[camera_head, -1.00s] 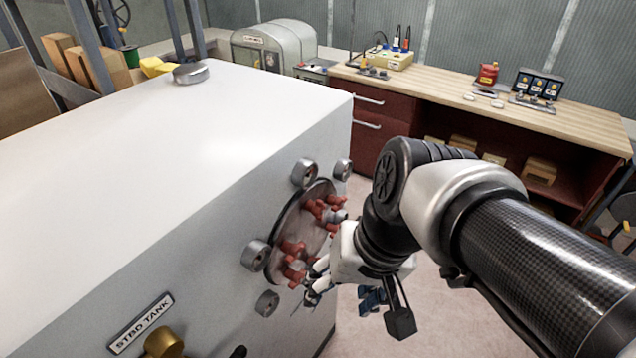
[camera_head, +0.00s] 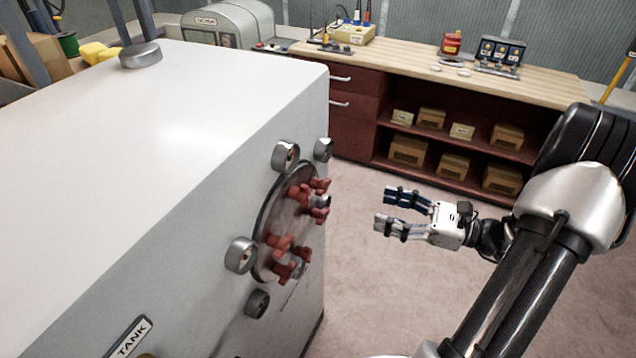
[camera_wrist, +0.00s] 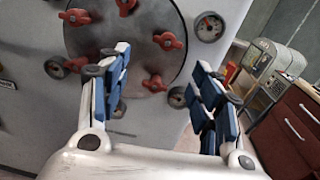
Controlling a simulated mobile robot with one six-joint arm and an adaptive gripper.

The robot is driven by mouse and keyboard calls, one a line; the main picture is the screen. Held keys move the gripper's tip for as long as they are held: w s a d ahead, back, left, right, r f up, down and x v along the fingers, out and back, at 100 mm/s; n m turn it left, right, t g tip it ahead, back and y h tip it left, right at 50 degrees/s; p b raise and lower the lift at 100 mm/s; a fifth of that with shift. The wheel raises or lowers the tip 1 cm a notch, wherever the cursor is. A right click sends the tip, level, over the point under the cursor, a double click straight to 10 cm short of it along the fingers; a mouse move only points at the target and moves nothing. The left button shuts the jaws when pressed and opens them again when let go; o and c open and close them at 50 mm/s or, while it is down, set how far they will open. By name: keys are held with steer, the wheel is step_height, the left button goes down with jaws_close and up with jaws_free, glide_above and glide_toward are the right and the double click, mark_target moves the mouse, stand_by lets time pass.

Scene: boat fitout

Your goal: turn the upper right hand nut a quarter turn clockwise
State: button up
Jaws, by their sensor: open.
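The round hatch plate (camera_head: 273,208) is on the near tank's end face and carries several red wing nuts. A red nut (camera_head: 320,185) sits at the plate's upper right in the head view. In the wrist view the plate (camera_wrist: 110,40) fills the upper middle, and a red nut (camera_wrist: 168,41) sits at its upper right. Another red nut (camera_wrist: 155,83) shows below that one, between the fingers. My gripper (camera_head: 386,209) is open and empty, clear of the plate to its right. Its fingers also show in the wrist view (camera_wrist: 160,75). Nothing is between them at contact.
The white tank (camera_head: 150,170) stands at left, with round gauges (camera_head: 240,254) around the plate. A wooden-topped workbench (camera_head: 500,85) with red drawers and shelved boxes stands at the back. Open floor (camera_head: 400,280) lies between tank and bench.

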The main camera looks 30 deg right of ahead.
mark_target(327, 187)
steer(key=shift+m+t+h, duration=0.3)
steer(key=shift+m+t, duration=0.1)
steer(key=shift+t, duration=0.1)
steer(key=b+x, duration=0.2)
steer(key=x, duration=0.6)
steer(key=b+x, duration=0.1)
steer(key=x, duration=0.7)
steer(key=shift+w+d+f+b, duration=0.15)
steer(key=shift+w+f+b, duration=0.05)
steer(key=shift+w+b, duration=0.25)
steer(key=shift+c, duration=0.3)
steer(key=c, duration=0.7)
steer(key=shift+c, duration=0.2)
steer(key=shift+p, duration=0.5)
